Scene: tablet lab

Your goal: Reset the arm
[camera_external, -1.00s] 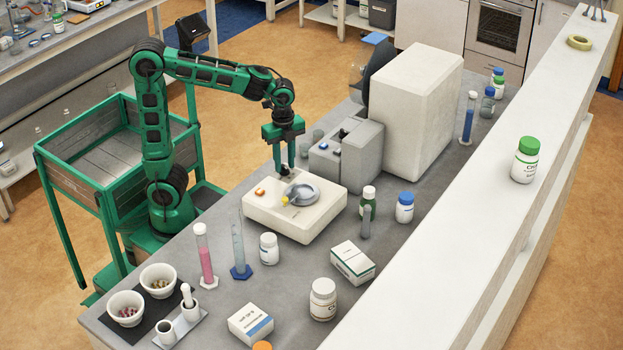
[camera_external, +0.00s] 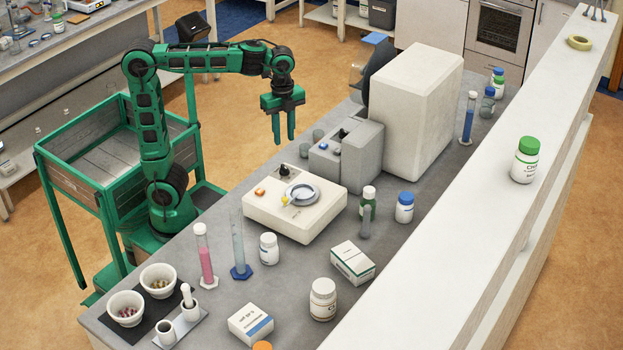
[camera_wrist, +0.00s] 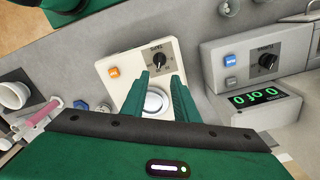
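My green gripper (camera_external: 283,140) hangs fingers-down above the bench, at the end of my bent arm. Its two fingers are apart with nothing between them. In the wrist view the open fingers (camera_wrist: 161,75) point over a white box-shaped device (camera_wrist: 120,68). That device (camera_external: 310,222) has a round dish (camera_external: 303,196), an orange button (camera_external: 260,191) and a black knob (camera_external: 284,170). A small yellow thing (camera_external: 285,200) is at the dish's edge. The gripper is clear of the knob.
A grey unit (camera_external: 350,155) and a tall white block (camera_external: 420,105) stand right of the gripper. Cylinders, bottles and boxes crowd the front bench. A raised white ledge (camera_external: 480,245) runs along the right.

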